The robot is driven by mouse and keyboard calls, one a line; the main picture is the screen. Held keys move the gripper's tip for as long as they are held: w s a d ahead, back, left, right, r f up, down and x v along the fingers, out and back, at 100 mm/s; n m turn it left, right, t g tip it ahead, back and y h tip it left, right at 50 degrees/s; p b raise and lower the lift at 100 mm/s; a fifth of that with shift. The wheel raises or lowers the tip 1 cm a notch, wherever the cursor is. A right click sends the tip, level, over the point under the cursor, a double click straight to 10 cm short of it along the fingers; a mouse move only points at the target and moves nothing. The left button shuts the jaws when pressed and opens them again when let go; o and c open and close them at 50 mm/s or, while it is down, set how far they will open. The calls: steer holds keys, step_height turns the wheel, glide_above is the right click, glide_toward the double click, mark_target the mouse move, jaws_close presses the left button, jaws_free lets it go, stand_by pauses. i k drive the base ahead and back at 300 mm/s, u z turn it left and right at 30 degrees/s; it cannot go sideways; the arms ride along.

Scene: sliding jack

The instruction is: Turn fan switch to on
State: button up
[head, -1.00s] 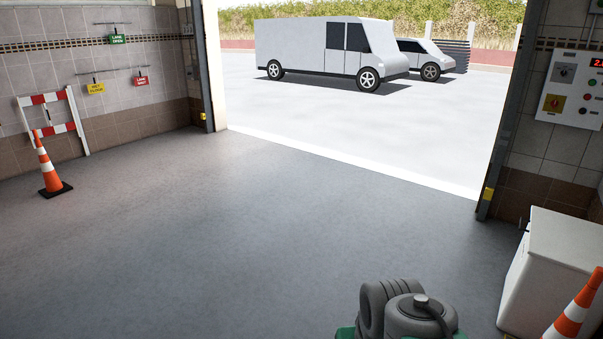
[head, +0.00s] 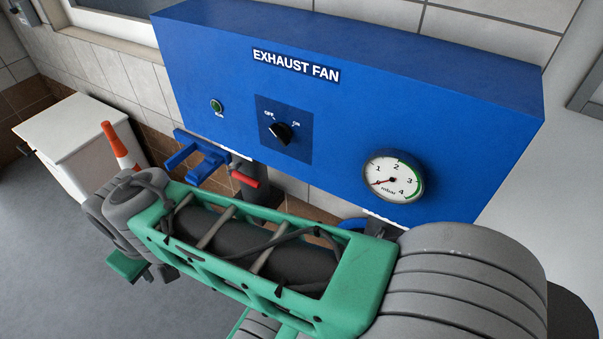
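The fan switch (head: 281,133) is a black rotary knob on a dark blue plate, with OFF at its upper left and ON at its upper right. Its pointer seems turned toward OFF, but the knob is small in view. It sits on a blue box (head: 450,95) labelled EXHAUST FAN, on the tiled wall. My green and grey arm (head: 345,290) crosses in front below the box, apart from the switch in the picture. My gripper is not visible.
A green lamp (head: 216,106) is left of the switch. A gauge (head: 393,177) is at the right, its needle low. Below are a blue fitting (head: 199,163) and a red handle (head: 250,177). A white cabinet (head: 75,138) and an orange cone (head: 120,146) stand at left.

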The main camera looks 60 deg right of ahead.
mark_target(281, 131)
steer(key=z, duration=1.2)
steer(key=k, duration=0.7)
steer(key=z, duration=0.35)
steer(key=i, duration=0.5)
steer(key=z, duration=0.1)
steer(key=k, duration=0.95)
steer(key=u, duration=1.2)
steer(key=i, duration=0.6)
steer(key=u, duration=0.2)
